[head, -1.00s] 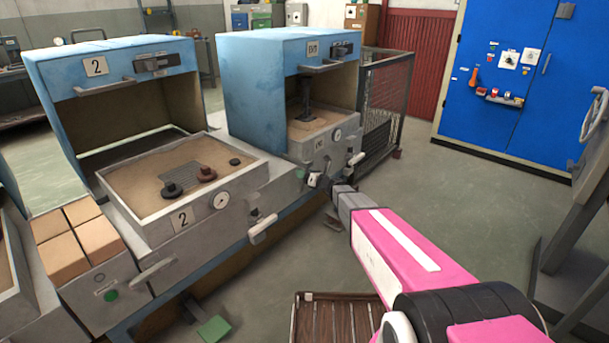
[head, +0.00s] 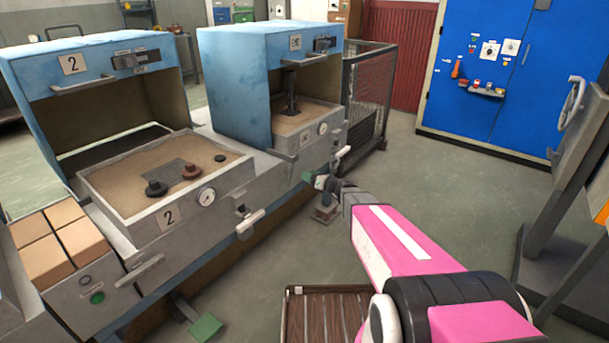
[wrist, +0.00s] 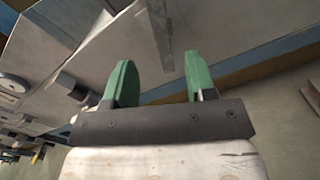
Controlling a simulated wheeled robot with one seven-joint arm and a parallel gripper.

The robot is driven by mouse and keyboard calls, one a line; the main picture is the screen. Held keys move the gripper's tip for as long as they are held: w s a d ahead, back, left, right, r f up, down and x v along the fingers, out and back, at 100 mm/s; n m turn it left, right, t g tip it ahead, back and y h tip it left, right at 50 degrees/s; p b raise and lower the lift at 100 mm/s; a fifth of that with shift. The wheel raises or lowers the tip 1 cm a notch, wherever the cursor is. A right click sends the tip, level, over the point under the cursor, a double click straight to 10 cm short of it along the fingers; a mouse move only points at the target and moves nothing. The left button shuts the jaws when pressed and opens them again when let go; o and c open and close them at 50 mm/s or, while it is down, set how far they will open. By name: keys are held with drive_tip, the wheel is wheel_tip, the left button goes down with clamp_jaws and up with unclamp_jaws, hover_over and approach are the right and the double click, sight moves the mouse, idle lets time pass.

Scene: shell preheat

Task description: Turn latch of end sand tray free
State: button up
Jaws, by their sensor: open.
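The end sand tray (head: 312,142) sits under the right blue hood in the head view, with a round gauge on its grey front. A pale latch handle (head: 342,152) sticks out near the tray's right front corner. My gripper (head: 318,182) is low in front of the machine, below the tray front and apart from that handle in the picture. In the wrist view my gripper (wrist: 160,80) has its two green fingers spread with nothing between them. Grey metal panels lie beyond the fingers. I cannot tell whether the grey block (wrist: 70,86) left of them is the latch.
Sand tray 2 (head: 215,202) with its own pale latch (head: 250,222) is at left. A mesh cage (head: 366,100) stands beyond the end tray. A slatted wooden crate (head: 325,315) is below my arm. Open floor lies toward the blue cabinet (head: 490,85).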

drive_tip(key=c, duration=0.4)
drive_tip(key=shift+w+f+n, duration=0.2)
drive_tip(key=shift+n, duration=0.1)
drive_tip(key=c, duration=0.5)
drive_tip(key=w+f+n+g+y, duration=0.1)
drive_tip(key=f+n, duration=0.1)
drive_tip(key=n, duration=0.2)
drive_tip(key=w+f+n+g+y, duration=0.1)
drive_tip(key=w+f+n+g, duration=0.1)
drive_tip(key=n, duration=0.2)
drive_tip(key=w+d+f+n+g+y, duration=0.1)
drive_tip(key=w+f+n+y, duration=0.1)
drive_tip(key=n, duration=0.1)
drive_tip(key=shift+w+n+g, duration=0.25)
drive_tip(key=shift+n+g, duration=0.05)
drive_tip(key=shift+n, duration=0.1)
clamp_jaws()
drive_tip(key=w+d+f+n+g+y, duration=0.35)
drive_tip(key=f+n+g, duration=0.4)
drive_tip(key=n, duration=0.75)
drive_tip(key=s+a+r, duration=0.2)
drive_tip(key=a, duration=0.3)
drive_tip(key=s+a+r, duration=0.2)
drive_tip(key=a, duration=0.4)
drive_tip(key=shift+r+g, duration=0.35)
